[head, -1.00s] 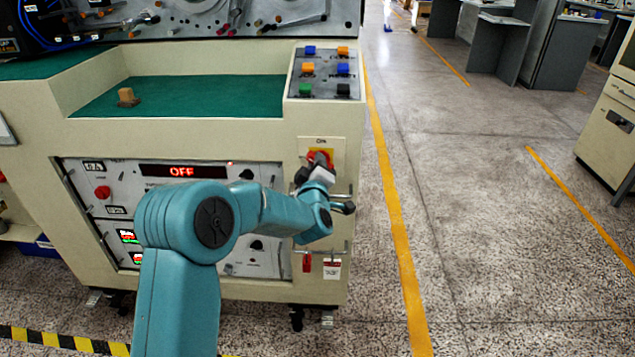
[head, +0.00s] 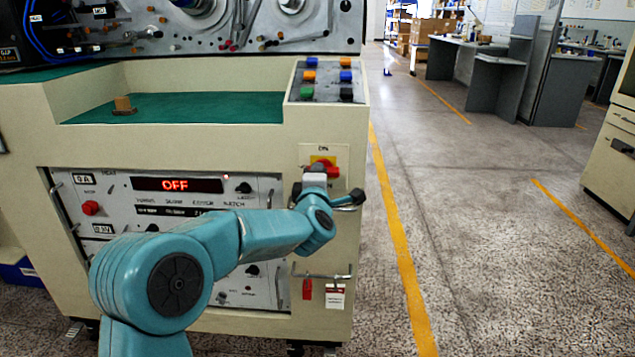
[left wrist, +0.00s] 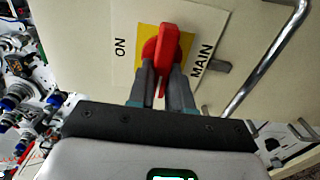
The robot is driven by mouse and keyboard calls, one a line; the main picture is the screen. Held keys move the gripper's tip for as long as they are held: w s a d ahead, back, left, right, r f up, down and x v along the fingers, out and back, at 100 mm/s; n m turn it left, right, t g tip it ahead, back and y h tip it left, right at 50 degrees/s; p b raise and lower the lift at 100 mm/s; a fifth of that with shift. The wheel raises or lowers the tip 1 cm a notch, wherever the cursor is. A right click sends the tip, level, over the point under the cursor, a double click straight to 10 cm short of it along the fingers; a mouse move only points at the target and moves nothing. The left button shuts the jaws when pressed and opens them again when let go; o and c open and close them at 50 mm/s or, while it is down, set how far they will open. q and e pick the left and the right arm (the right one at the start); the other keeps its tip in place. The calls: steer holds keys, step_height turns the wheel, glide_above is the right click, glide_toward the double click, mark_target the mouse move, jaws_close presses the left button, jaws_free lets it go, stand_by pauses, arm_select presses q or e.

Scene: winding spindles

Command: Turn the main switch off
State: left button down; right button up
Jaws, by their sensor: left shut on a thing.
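The red main switch handle (left wrist: 166,55) sits on a yellow square on a pale plate (left wrist: 122,70) marked ON and MAIN. In the left wrist view its length runs up the picture, crosswise to the direction of the ON mark. My left gripper (left wrist: 160,86) is shut on the handle, one finger on each side. In the head view the switch (head: 326,168) shows above my left gripper (head: 315,180), which partly hides it at the cabinet's right side. The red display (head: 176,185) reads OFF. My right gripper is not in view.
A metal bar handle (left wrist: 272,65) runs close beside the switch plate. Coloured buttons (head: 325,80) are on the panel above. The floor to the right is open, with a yellow line (head: 397,250).

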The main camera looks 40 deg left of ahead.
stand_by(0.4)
arm_select(q)
steer(key=c, duration=1)
jaws_free()
steer(key=shift+c, duration=0.2)
steer(key=p+v, duration=0.1)
steer(key=v, duration=1.5)
steer(key=shift+s+d, duration=0.1)
steer(key=shift+s, duration=0.05)
